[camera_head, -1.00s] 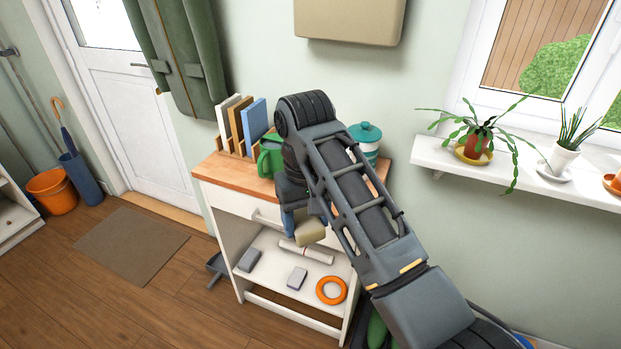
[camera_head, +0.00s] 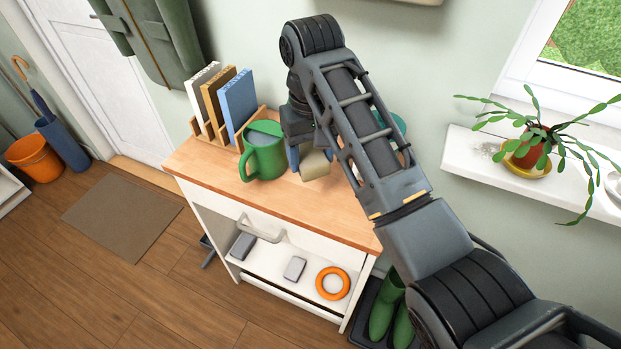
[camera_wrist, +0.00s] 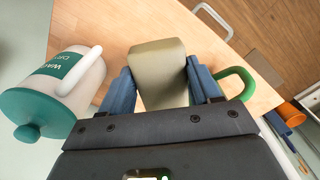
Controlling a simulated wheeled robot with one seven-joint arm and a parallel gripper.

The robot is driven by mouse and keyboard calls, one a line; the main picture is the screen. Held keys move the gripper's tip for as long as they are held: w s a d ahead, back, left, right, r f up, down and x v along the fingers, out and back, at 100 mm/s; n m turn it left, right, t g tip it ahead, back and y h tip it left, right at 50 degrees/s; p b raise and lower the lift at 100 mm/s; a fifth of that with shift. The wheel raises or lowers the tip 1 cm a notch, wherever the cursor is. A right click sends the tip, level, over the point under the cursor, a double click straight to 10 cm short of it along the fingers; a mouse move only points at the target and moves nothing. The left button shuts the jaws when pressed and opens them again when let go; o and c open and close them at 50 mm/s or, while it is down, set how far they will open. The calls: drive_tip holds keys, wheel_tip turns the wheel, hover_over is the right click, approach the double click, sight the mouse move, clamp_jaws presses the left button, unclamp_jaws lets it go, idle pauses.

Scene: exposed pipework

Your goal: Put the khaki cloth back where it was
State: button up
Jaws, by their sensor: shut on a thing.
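The khaki cloth (camera_head: 314,166), a folded pale block, is between the blue fingers of my gripper (camera_head: 300,158). In the wrist view my gripper (camera_wrist: 160,82) is shut on the khaki cloth (camera_wrist: 158,70), which points toward the drawer side. The cloth is over the wooden worktop (camera_head: 330,205) of the white cabinet, just right of the green jug (camera_head: 265,157). I cannot tell whether it touches the wood. My arm hides part of the worktop's right side.
A white jar with a teal lid (camera_wrist: 62,88) stands close to my gripper; the arm mostly hides it in the head view. A rack of upright boards (camera_head: 228,105) stands at the back left. The front worktop is clear. The lower shelf holds an orange ring (camera_head: 332,284).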

drive_tip(key=b, duration=0.2)
hover_over(311, 198)
wheel_tip(311, 198, down, 4)
drive_tip(key=shift+w+f, duration=0.1)
drive_tip(key=shift+f, duration=0.1)
drive_tip(key=shift+f+p, duration=0.45)
drive_tip(key=shift+f, duration=2.1)
drive_tip(key=o, duration=1.2)
drive_tip(key=shift+r, duration=0.1)
wheel_tip(311, 198, up, 12)
drive_tip(key=p, duration=0.3)
